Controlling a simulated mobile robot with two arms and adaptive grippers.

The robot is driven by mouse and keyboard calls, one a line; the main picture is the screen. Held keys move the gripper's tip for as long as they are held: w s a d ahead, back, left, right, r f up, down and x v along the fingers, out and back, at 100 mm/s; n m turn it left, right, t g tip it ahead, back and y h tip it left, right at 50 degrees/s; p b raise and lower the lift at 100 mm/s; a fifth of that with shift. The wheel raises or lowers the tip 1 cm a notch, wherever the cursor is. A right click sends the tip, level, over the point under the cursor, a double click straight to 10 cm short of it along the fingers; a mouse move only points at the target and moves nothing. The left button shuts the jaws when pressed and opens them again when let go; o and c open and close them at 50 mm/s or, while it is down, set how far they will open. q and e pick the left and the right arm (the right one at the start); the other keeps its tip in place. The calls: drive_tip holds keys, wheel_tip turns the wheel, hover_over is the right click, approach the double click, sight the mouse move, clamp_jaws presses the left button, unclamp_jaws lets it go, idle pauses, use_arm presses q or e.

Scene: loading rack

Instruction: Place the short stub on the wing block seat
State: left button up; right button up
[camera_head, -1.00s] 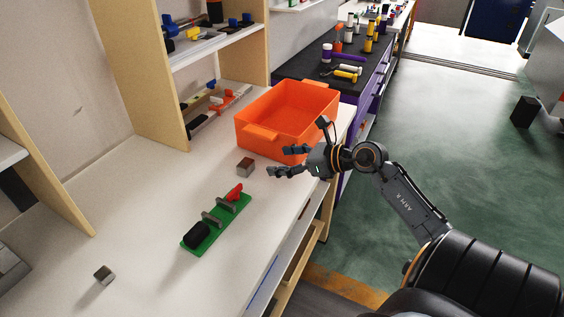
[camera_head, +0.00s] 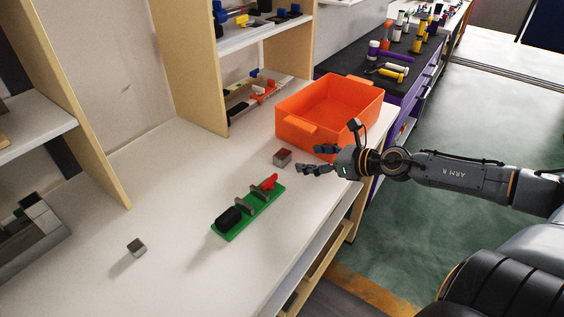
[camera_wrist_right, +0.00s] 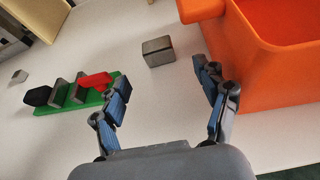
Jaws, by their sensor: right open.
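A green base (camera_head: 262,208) lies nearer on the table, carrying a black cylinder (camera_head: 229,217), upright grey plates and a red piece (camera_head: 270,182). A small grey block (camera_head: 137,247) stands alone to the left. I cannot tell which piece is the short stub or the wing block seat. My left gripper is not visible.
An orange crate (camera_head: 302,128) stands close behind my right gripper; its wall also fills the right of the wrist view (camera_wrist_right: 255,65). Wooden shelves (camera_head: 190,70) with parts stand at the back. A grey tray (camera_head: 45,243) is at far left.

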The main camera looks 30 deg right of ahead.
sight(287, 156)
drive_tip(key=shift+w+a+f, duration=0.1)
drive_tip(key=shift+w+a, duration=0.1)
drive_tip(key=shift+w, duration=0.3)
drive_tip(key=shift+w+a+f, duration=0.1)
drive_tip(key=shift+w+a, duration=0.05)
drive_tip(key=shift+w, duration=0.35)
drive_tip(key=shift+w+p, duration=0.35)
drive_tip(key=shift+p, duration=0.05)
drive_tip(key=shift+w+a+f+p, duration=0.25)
drive_tip(key=shift+w+p, duration=0.1)
drive_tip(key=shift+w, duration=0.15)
drive_tip(key=shift+w+a+f, duration=0.25)
drive_tip(key=shift+f, duration=0.05)
drive_tip(key=p+x, duration=0.1)
drive_tip(key=x, duration=0.3)
drive_tip(key=shift+w+a+p, duration=0.25)
drive_tip(key=shift+p, duration=0.1)
drive_tip(key=shift+w+a+f, duration=0.15)
drive_tip(key=shift+w+f, duration=0.1)
drive_tip(key=shift+w, duration=0.1)
drive_tip(key=shift+s, duration=0.1)
